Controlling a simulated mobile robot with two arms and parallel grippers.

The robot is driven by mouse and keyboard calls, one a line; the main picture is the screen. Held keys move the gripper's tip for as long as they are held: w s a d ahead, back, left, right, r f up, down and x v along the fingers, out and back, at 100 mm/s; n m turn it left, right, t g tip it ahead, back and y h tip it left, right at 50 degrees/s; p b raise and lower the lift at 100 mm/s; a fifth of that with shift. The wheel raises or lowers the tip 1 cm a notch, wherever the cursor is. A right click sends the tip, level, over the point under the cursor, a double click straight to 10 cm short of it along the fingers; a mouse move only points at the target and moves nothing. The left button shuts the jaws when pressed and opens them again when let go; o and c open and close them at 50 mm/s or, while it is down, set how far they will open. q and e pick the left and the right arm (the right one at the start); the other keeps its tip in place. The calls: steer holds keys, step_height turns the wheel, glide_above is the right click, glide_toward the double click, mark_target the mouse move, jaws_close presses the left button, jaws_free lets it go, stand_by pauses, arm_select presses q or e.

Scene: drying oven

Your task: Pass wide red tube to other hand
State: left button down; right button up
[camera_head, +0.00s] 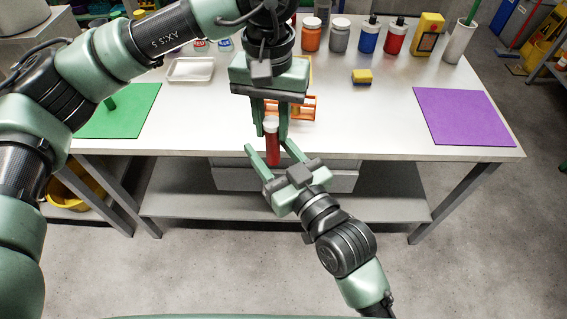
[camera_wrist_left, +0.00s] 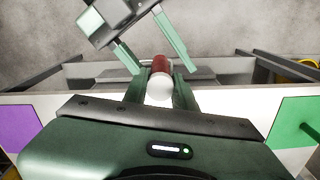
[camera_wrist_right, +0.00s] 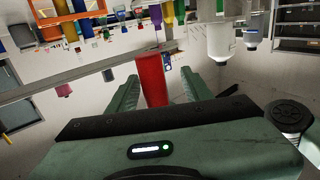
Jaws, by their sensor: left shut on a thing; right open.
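The wide red tube (camera_head: 272,148) has a white cap and hangs upright in front of the table's front edge. My left gripper (camera_head: 271,128) points down and is shut on the tube near its cap. The white cap (camera_wrist_left: 159,89) shows between the left fingers in the left wrist view. My right gripper (camera_head: 270,153) comes from below, open, with its fingers on either side of the tube's lower part. In the right wrist view the red tube (camera_wrist_right: 153,80) stands between the open fingers. I cannot tell whether either right finger touches it.
Several bottles and jars stand along the back. A shelf (camera_head: 180,204) lies below the tabletop.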

steer(key=shift+x, duration=1.4)
steer(key=shift+c, duration=0.3)
jaws_close()
arm_select(q)
steer(key=c, duration=1.1)
jaws_free()
steer(key=shift+o, duration=0.2)
